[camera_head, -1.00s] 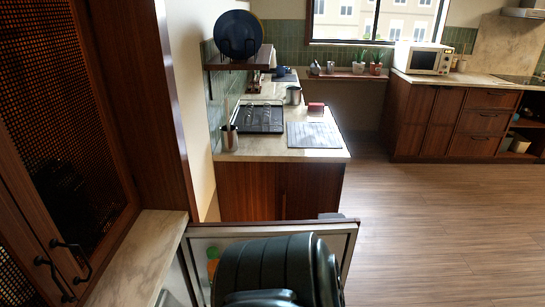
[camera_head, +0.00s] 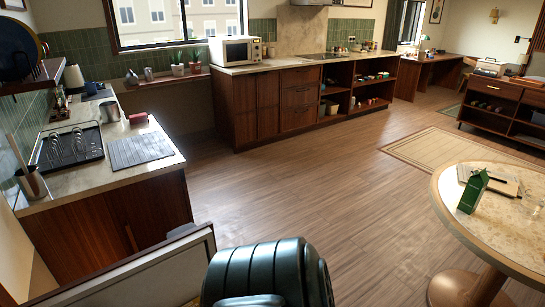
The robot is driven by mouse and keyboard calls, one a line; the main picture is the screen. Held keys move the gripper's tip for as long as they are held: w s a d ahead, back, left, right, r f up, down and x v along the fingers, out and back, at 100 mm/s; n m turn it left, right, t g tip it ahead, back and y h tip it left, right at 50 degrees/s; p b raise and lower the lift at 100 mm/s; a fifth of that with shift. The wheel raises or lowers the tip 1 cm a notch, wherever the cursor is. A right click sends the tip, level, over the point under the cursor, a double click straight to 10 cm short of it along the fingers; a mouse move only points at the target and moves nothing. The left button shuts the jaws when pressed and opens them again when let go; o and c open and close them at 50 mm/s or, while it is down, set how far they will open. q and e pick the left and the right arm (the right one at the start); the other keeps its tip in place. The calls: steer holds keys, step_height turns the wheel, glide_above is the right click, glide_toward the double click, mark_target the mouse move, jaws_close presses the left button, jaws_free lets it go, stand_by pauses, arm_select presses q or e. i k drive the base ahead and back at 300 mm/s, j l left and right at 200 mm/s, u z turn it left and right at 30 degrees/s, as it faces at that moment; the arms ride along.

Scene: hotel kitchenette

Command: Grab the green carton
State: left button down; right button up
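A green carton (camera_head: 473,191) stands upright on a round table (camera_head: 447,201) at the right of the head view. It is near the table's left side, in front of a board with a dark item on it. The dark ribbed shape at the bottom middle is part of my own body. Neither of my grippers shows in the head view.
An open door panel (camera_head: 160,272) stands at the lower left, close to my body. A counter (camera_head: 150,168) with a dish rack (camera_head: 70,147) is at the left. A microwave (camera_head: 235,50) sits on the back counter. The wooden floor (camera_head: 330,185) between me and the table is clear.

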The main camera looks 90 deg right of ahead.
mark_target(477, 183)
steer(key=l+z, duration=0.1)
steer(key=z, duration=1.85)
